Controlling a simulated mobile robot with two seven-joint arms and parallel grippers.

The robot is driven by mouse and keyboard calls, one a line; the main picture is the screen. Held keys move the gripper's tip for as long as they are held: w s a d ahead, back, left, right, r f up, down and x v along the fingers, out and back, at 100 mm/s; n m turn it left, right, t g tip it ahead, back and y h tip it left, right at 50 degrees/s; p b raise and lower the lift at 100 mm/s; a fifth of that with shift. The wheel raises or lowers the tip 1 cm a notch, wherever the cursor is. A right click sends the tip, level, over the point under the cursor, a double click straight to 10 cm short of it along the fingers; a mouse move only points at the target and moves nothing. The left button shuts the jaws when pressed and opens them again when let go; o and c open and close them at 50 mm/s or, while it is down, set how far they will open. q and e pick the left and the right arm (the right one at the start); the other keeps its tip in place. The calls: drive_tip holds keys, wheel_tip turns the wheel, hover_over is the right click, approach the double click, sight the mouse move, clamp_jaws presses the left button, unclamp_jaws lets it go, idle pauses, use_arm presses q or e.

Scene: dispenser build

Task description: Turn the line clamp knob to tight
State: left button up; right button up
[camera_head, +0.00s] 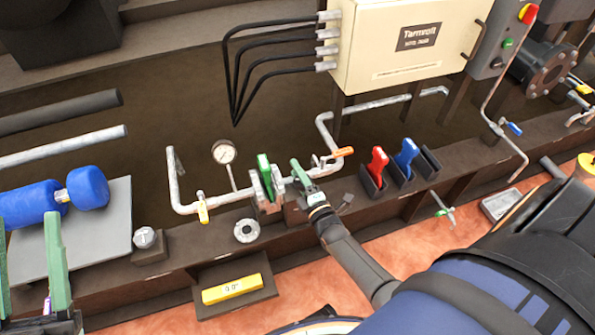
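The line clamp (268,188) is a pair of grey flanges on the pipe, with a green paddle (263,165) standing upright between them. I cannot make out the clamp knob clearly; my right gripper covers the area just right of the flanges. My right gripper (300,172) is at the pipe there, its green finger close beside the flanges. Whether its fingers are closed on something is hidden. My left gripper (27,222) is at the lower left, its two green fingers apart, in front of a grey plate and far from the clamp.
A red paddle (377,162) and a blue paddle (406,157) stand in holders to the right, beside an empty holder (430,162). Valves with a yellow handle (202,212) and an orange handle (343,152) flank the clamp. A gauge (224,152) stands left. A yellow block (232,289) lies in front.

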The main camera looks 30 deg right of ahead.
drive_tip(key=shift+s, duration=0.1)
drive_tip(key=s, duration=0.1)
drive_tip(key=s+p, duration=0.1)
drive_tip(key=s, duration=0.2)
drive_tip(key=shift+s+a+p, duration=0.3)
drive_tip(key=shift+s, duration=0.1)
use_arm(q)
drive_tip(key=w+f+n+g+y, duration=0.2)
drive_tip(key=f+y, duration=0.1)
drive_tip(key=f, duration=0.4)
drive_tip(key=w+a+f+n+g+y+p, duration=0.1)
drive_tip(key=w+f+n+g+y, duration=0.1)
drive_tip(key=f, duration=0.6)
drive_tip(key=shift+a+n+g+y, duration=0.15)
drive_tip(key=shift+n+g+y, duration=0.35)
drive_tip(key=shift+n+y, duration=0.15)
use_arm(e)
drive_tip(key=s+a, duration=0.1)
drive_tip(key=s, duration=0.6)
drive_tip(key=shift+s, duration=0.25)
use_arm(q)
drive_tip(key=shift+w+f, duration=0.1)
